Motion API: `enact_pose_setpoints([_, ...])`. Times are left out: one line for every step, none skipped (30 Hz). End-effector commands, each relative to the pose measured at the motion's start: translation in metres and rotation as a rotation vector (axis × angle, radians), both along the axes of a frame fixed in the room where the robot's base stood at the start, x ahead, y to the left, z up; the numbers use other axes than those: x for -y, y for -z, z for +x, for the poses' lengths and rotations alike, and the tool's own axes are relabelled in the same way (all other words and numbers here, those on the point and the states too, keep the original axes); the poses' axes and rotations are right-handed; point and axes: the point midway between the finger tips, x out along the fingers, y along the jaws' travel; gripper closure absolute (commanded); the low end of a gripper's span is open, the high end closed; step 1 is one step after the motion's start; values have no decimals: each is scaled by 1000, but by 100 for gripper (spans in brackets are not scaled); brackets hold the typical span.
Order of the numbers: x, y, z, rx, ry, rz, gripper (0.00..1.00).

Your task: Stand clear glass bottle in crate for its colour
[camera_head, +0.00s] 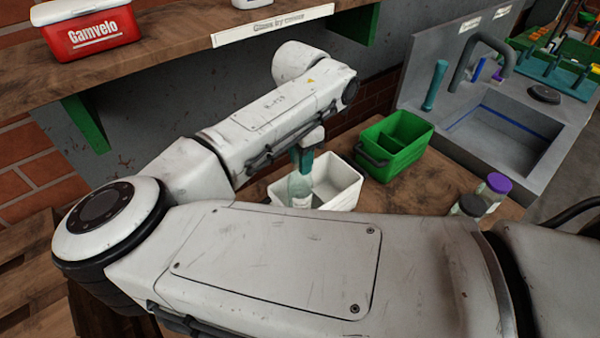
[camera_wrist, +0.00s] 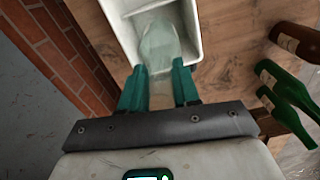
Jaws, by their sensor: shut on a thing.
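A clear glass bottle (camera_head: 300,190) is held with its base downward, and it overlaps the left part of the white crate (camera_head: 347,190) in the head view. My gripper (camera_head: 304,160) is shut on its upper part. In the wrist view the gripper's green fingers (camera_wrist: 158,88) sit on both sides of the bottle's neck, and the bottle body (camera_wrist: 160,45) shows against the inside of the white crate (camera_wrist: 194,35). I cannot tell whether the base touches the crate floor. My arm hides part of the bench in front.
A green crate (camera_head: 410,160) stands right behind the white one. Jars with a purple lid (camera_head: 498,183) and a dark lid (camera_head: 471,205) stand to the right, near a sink (camera_head: 510,125). Brown (camera_wrist: 295,42) and green (camera_wrist: 290,85) bottles lie at right in the wrist view. A shelf (camera_head: 190,38) hangs above.

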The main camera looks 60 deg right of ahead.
Motion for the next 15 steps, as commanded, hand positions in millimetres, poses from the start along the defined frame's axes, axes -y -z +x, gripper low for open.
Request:
enact_pose_setpoints([0,2,0,0,-1,-1,100])
enact_pose_setpoints([0,5,0,0,-1,-1,100])
enact_pose_setpoints([0,8,0,-1,-1,-1,100])
enact_pose_setpoints([0,12,-1,-1,-1,0,100])
enact_pose_setpoints([0,17,-1,-3,-1,0,100])
enact_pose_setpoints([0,22,0,-2,-2,0,100])
enact_pose_setpoints([0,27,0,-2,-1,0,100])
enact_pose_setpoints([0,31,-1,-3,-1,-1,100])
enact_pose_setpoints([0,34,0,0,-1,-1,100])
enact_pose_setpoints([0,37,0,0,-1,-1,100])
enact_pose_setpoints([0,39,0,0,-1,-1,100])
enact_pose_setpoints([0,41,0,0,-1,0,100])
enact_pose_setpoints([0,41,0,1,0,0,100])
enact_pose_setpoints([0,42,0,1,0,0,100])
enact_pose_setpoints([0,42,0,2,0,0,100])
